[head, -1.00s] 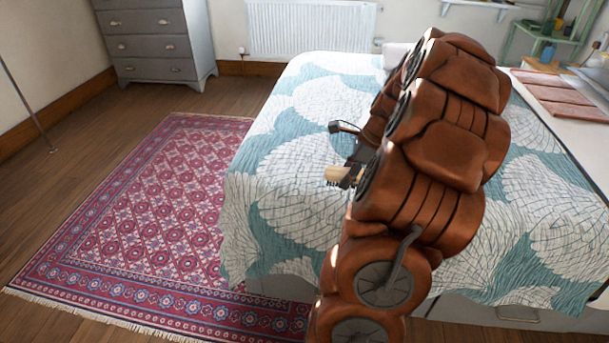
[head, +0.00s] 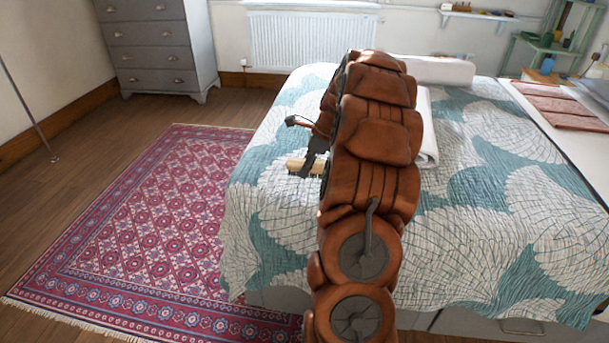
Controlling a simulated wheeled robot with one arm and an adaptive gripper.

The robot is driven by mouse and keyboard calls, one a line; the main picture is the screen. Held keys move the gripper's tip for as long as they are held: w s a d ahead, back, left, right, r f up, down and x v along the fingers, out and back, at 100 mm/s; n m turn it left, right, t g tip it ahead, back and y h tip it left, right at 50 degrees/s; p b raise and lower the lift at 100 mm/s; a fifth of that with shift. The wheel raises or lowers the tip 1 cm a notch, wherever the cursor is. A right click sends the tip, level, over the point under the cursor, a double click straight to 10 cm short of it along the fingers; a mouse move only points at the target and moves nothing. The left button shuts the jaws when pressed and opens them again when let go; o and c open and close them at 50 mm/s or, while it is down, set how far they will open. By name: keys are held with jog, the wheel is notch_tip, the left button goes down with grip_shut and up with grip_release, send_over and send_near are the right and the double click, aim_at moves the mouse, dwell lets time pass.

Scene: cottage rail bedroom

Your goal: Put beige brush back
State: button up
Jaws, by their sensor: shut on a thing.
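The beige brush (head: 296,164) shows at the left of my arm, over the left part of the bed, with dark bristles facing down. My gripper (head: 308,168) is shut on it; the arm hides part of the gripper and the brush's right end. I cannot tell whether the bristles touch the bedspread or hang just above it.
The bed (head: 510,225) has a teal and white leaf-pattern cover. White folded bedding (head: 428,135) and a white pillow (head: 435,70) lie behind my arm. A grey dresser (head: 155,45) stands at back left. A red rug (head: 150,220) lies left of the bed. A wall shelf (head: 480,15) is at the back.

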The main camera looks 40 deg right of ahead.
jog(key=shift+w+f, duration=0.1)
jog(key=shift+w, duration=0.3)
jog(key=shift+s+f+b, duration=0.1)
jog(key=shift+f+b, duration=0.2)
jog(key=shift+f, duration=1.4)
jog(key=shift+f, duration=0.15)
jog(key=o, duration=1.3)
